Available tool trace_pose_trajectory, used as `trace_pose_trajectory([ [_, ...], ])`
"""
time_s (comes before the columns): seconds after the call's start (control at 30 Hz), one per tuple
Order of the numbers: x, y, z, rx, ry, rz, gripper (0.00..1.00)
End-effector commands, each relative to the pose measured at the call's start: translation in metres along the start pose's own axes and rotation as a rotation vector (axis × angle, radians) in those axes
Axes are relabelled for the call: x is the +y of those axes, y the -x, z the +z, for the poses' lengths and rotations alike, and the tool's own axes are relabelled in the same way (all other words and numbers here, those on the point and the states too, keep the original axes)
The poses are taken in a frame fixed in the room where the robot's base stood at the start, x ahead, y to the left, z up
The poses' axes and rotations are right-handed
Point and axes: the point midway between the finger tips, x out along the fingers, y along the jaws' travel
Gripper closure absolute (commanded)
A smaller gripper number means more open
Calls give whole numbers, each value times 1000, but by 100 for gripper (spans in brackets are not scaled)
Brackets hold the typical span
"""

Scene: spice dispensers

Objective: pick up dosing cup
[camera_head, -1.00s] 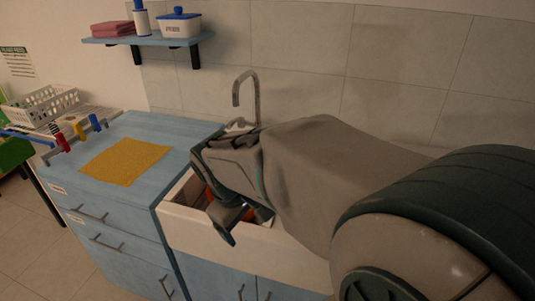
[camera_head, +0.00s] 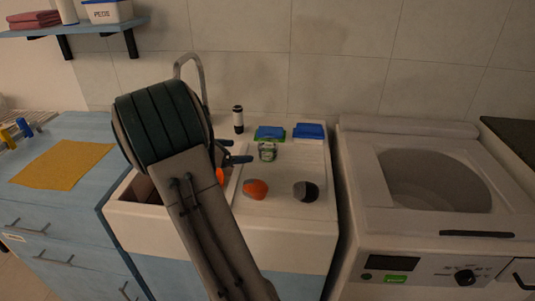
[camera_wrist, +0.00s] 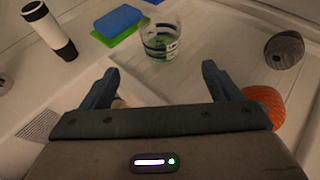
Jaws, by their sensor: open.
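The dosing cup is a small clear cup (camera_head: 267,151) with dark markings and green at its base. It stands upright on the sink's drainboard, in front of the sponges. In the wrist view the cup (camera_wrist: 160,42) is at the top centre, beyond my fingertips and between their lines. My gripper (camera_head: 237,154) is to the left of the cup, partly hidden by my arm in the head view. In the wrist view my gripper (camera_wrist: 158,74) has its fingers wide apart with nothing between them, and a gap separates them from the cup.
A black-and-white cylinder (camera_head: 238,119) stands behind left. Blue and green sponges (camera_wrist: 118,22) lie behind the cup. An orange rounded object (camera_head: 255,189) and a dark grey one (camera_head: 306,191) lie in front on the drainboard. A top-loading washer (camera_head: 430,185) stands right.

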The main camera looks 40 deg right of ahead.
Motion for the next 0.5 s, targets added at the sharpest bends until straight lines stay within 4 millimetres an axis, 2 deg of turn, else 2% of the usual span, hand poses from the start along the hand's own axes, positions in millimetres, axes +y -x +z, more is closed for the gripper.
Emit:
trace_pose_trajectory([
  [0.3,0,-57,0,-7,10,-4,16],
  [0.5,0,-82,0,-7,8,-1,16],
])
